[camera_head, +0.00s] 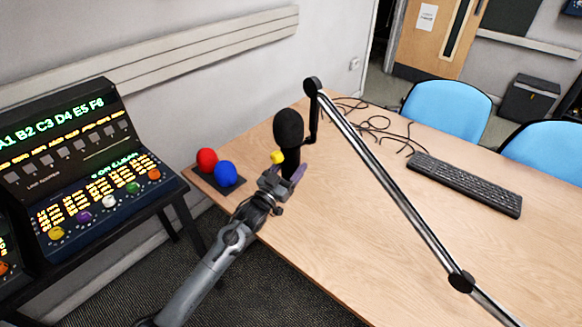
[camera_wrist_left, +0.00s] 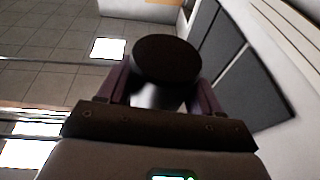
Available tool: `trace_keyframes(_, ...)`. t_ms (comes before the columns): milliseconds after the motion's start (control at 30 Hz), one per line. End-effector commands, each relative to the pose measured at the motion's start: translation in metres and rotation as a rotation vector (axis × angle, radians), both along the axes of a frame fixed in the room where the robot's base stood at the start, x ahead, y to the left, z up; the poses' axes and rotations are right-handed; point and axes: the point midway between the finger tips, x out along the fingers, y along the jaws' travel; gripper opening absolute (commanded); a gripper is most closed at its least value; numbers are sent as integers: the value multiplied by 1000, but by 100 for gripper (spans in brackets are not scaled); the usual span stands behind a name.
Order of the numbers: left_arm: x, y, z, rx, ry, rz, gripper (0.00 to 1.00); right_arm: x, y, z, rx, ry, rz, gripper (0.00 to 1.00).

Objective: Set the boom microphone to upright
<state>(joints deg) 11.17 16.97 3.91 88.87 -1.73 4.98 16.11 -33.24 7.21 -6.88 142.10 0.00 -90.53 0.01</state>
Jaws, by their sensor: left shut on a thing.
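The boom microphone (camera_head: 289,128) is black with a rounded foam head. It hangs from the end of a long metal boom arm (camera_head: 385,178) and stands about upright, head up, in the head view. My left gripper (camera_head: 290,174) is shut on the microphone's lower body, below the foam head. In the left wrist view the dark round microphone head (camera_wrist_left: 167,60) sits between the two purple-brown fingers. The gripped part of the body is mostly hidden by the fingers. My right gripper is not in view.
A red ball (camera_head: 207,160) and a blue ball (camera_head: 225,174) sit on a dark base at the table's left corner. A control console (camera_head: 85,170) stands left. A keyboard (camera_head: 465,183) and loose cables (camera_head: 375,123) lie on the wooden table (camera_head: 345,235). Blue chairs (camera_head: 447,108) stand behind.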

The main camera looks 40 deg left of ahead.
Motion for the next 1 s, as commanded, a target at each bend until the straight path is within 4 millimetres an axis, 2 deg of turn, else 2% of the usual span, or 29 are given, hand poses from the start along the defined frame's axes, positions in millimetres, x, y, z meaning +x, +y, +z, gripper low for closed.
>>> trace_keyframes(300, 0, 1, -1, 9, 1, 2, 10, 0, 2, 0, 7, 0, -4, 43)
trace_keyframes(333, 0, 1, -1, 9, 1, 2, 66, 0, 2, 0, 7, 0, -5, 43)
trace_keyframes(467, 0, 1, -1, 8, 1, 2, 85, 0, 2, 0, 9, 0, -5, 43)
trace_keyframes(800, -2, 0, -1, 5, 1, 1, 85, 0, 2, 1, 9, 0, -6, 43)
trace_keyframes(1000, -19, 0, -6, 4, 3, 1, 85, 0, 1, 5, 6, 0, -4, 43)
